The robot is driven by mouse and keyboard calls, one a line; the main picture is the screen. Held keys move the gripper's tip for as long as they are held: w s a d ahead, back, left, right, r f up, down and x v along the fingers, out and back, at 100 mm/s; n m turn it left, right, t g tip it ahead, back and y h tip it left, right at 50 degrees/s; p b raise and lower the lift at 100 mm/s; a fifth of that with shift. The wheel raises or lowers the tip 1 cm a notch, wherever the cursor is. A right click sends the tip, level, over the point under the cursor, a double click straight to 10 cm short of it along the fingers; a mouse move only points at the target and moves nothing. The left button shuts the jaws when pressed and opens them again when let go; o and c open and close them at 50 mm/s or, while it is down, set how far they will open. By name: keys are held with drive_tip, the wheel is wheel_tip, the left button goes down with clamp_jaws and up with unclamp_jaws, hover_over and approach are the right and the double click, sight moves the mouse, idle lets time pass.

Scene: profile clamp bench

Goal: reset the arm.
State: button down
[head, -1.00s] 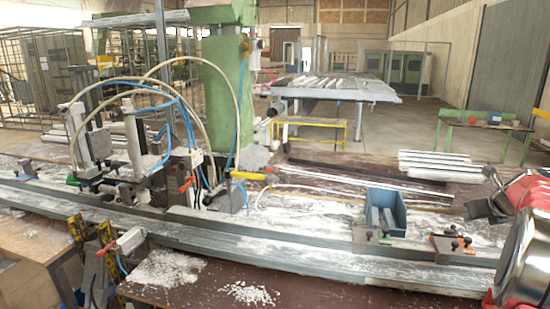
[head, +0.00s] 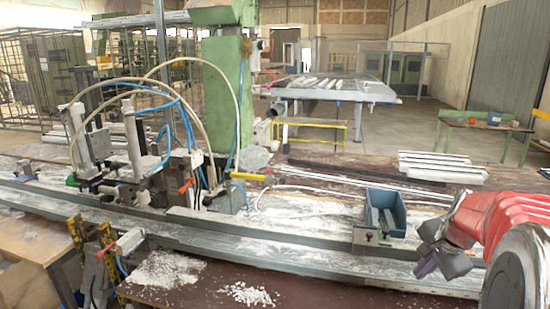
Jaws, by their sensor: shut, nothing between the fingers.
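My arm, red and grey, comes in at the right edge of the head view. My gripper (head: 428,262) is at its end, dark with a purplish tip, low over the right part of the bench rail. It is shut and I see nothing held in it. The gripper and arm hide the right end of the rail and the bench surface behind them.
A blue bin (head: 386,212) stands on the bench just left of my gripper. White profiles (head: 440,167) lie behind it. The clamp machine (head: 130,150) with hoses fills the left, beside a green column (head: 229,95). The long metal rail (head: 280,252) runs along the front.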

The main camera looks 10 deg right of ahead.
drive_tip(key=s+a+r+n, duration=0.1)
drive_tip(key=s+a+n, duration=0.4)
drive_tip(key=a, duration=0.5)
drive_tip(key=s+a+r+n, duration=0.1)
drive_tip(key=s+a+n, duration=0.5)
drive_tip(key=a, duration=0.5)
drive_tip(key=s+a+r+n+y, duration=0.1)
drive_tip(key=s+a+n, duration=0.4)
drive_tip(key=a, duration=0.6)
drive_tip(key=shift+s+r+n+t, duration=0.15)
drive_tip(key=shift+r+n+t, duration=0.2)
drive_tip(key=shift+n, duration=0.55)
drive_tip(key=shift+f, duration=0.1)
